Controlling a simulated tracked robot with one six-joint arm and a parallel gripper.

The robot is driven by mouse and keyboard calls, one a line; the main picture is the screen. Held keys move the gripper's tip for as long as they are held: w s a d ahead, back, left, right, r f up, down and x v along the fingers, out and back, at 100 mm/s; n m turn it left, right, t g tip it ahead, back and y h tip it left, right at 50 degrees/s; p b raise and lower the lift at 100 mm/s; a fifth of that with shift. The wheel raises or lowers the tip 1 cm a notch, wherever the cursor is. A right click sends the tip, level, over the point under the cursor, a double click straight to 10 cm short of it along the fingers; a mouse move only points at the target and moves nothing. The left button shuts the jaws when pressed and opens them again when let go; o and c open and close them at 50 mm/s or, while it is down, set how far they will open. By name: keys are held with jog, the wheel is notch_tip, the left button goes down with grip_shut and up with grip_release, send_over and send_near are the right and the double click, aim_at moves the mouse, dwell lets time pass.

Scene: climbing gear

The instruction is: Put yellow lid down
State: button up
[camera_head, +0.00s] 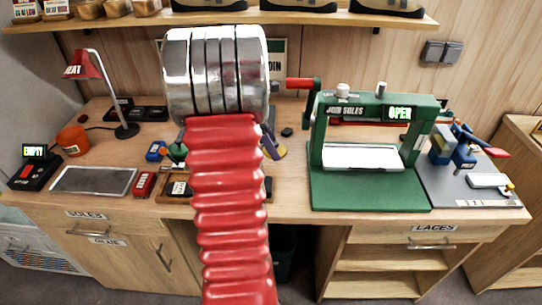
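My arm rises through the middle of the view, with red bellows and a chrome ribbed joint. No gripper fingertips show; they may be hidden behind the joint. No yellow lid can be made out for certain. A small purple and yellowish item (272,145) shows just right of my arm, partly covered by it; I cannot tell whether it includes the lid. A wooden tray (178,198) lies on the bench behind my arm, its middle hidden. A green item (176,152) shows at the left edge of my arm.
A green press (370,192) reading "OPEN" stands right of centre, with blue tools (455,150) farther right. A shelf (290,18) with shoes runs above.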

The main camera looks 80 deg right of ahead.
jog(key=shift+f, duration=0.45)
jog(key=shift+f, duration=1.85)
jog(key=o, duration=1)
jog(key=shift+f, duration=0.1)
jog(key=v, duration=1.2)
